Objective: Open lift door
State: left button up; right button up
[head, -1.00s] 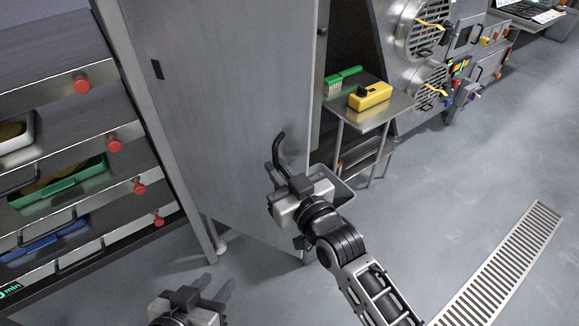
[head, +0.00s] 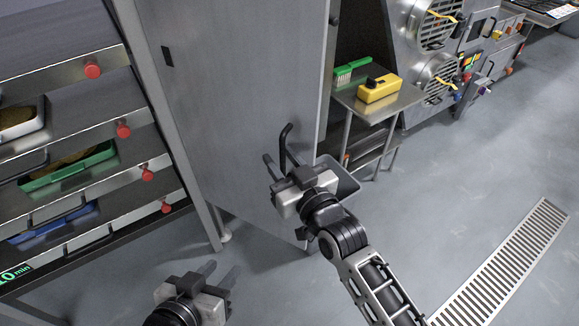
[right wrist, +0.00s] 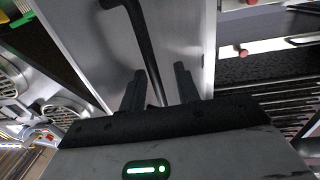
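The lift door is a tall grey metal panel (head: 235,110) in the middle of the head view. Its black curved handle (head: 285,145) is on the lower right part of the panel. My right gripper (head: 279,163) is at the handle. In the right wrist view the handle (right wrist: 142,40) runs down between the two fingers of my right gripper (right wrist: 158,88), with gaps visible beside it, so the fingers are open around it. My left gripper (head: 219,271) is open and empty, low in the head view, left of the right arm and apart from the door.
A rack (head: 95,130) with red knobs and trays stands at the left. Right of the door is a small metal table (head: 345,92) with a green brush (head: 352,71) and a yellow device (head: 379,88). Machines with round grilles stand behind. The floor at right, with a drain grate (head: 510,260), is clear.

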jog(key=v, duration=1.6)
